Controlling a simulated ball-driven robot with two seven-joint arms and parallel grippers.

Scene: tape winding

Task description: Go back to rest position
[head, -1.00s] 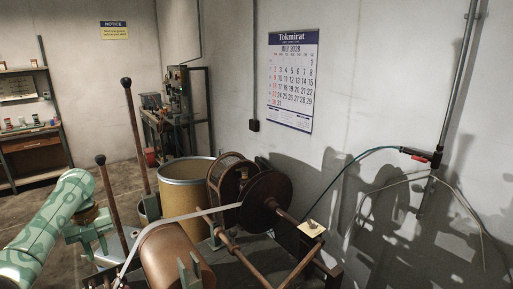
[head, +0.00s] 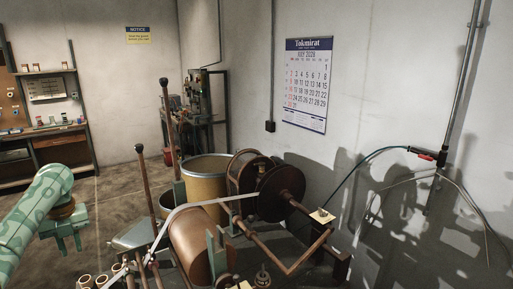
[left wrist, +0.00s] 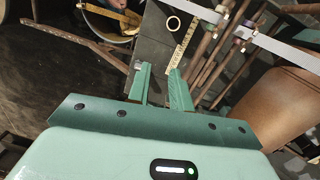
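My left gripper (head: 68,243) is at the lower left of the head view, apart from the winding machine and pointing down. In the left wrist view its two green fingers (left wrist: 160,90) stand apart with nothing between them. The winding machine has a large brown roller (head: 200,245) and a dark reel (head: 281,193). A pale tape (head: 205,203) runs from the reel over the roller and down toward the lower left. Two levers with dark knobs (head: 164,83) stand behind the roller. My right gripper is not in view.
A tan drum (head: 206,185) stands behind the machine, with a bench machine (head: 190,112) farther back. Shelves (head: 45,130) stand at the far left. Open floor (head: 115,190) lies between the shelves and the machine.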

